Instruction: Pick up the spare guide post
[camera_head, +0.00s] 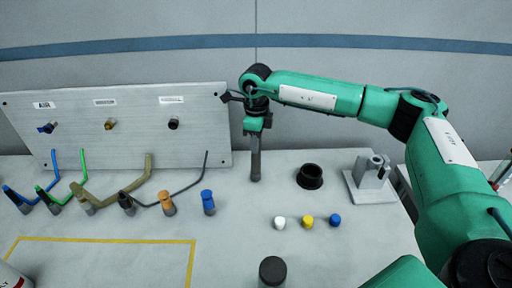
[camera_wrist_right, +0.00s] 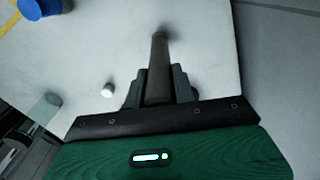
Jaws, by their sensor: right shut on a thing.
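The grey cylindrical guide post (camera_head: 255,165) is upright below my right gripper (camera_head: 254,132) in the head view, in front of the label board. The right gripper is shut on its upper part. In the right wrist view the post (camera_wrist_right: 158,62) stands between the two dark fingers of the right gripper (camera_wrist_right: 159,84) and points away from the palm. I cannot tell whether its lower end touches the table. My left gripper is not in view.
The labelled board (camera_head: 150,150) stands behind several coloured posts with bent rods. A black ring (camera_head: 310,177) and a grey block fixture (camera_head: 368,178) are to the right. White, yellow and blue caps (camera_head: 307,222) and a dark cylinder (camera_head: 272,270) are in front.

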